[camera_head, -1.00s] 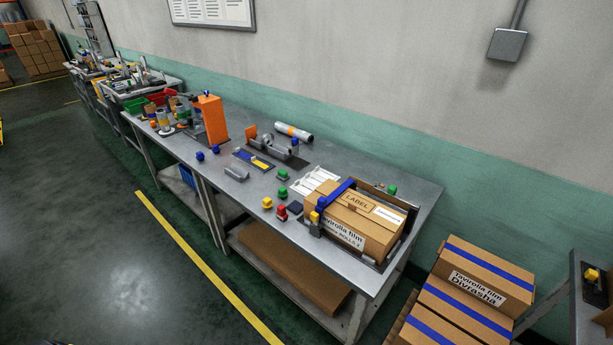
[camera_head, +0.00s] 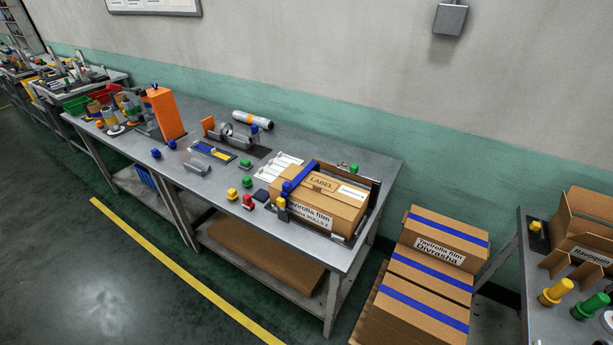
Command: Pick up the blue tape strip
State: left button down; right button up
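A blue tape strip (camera_head: 302,178) shows on the cardboard box (camera_head: 340,209) at the right end of the metal table. I cannot tell whether the strip is stuck down or loose. A small flat plate with blue and yellow marks (camera_head: 213,152) lies further left on the table. Neither of my grippers is in view.
The metal table (camera_head: 185,184) stands along the wall, with an orange upright machine (camera_head: 165,113), a grey roll (camera_head: 253,120) and small coloured knobs on it. Taped boxes (camera_head: 429,277) are stacked right of it. Another table with boxes is at far right. Open floor (camera_head: 80,260) lies in front.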

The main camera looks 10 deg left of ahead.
aim_at(195, 144)
jog(key=i+j+z, duration=0.1)
jog(key=j, duration=0.3)
jog(key=i+j, duration=0.15)
jog(key=j, duration=0.3)
jog(key=i+j+z, duration=0.15)
jog(key=j, duration=0.3)
jog(key=i+j, duration=0.1)
jog(key=j, duration=0.35)
jog(key=i+j+z, duration=0.15)
jog(key=j, duration=0.3)
jog(key=k+l, duration=0.05)
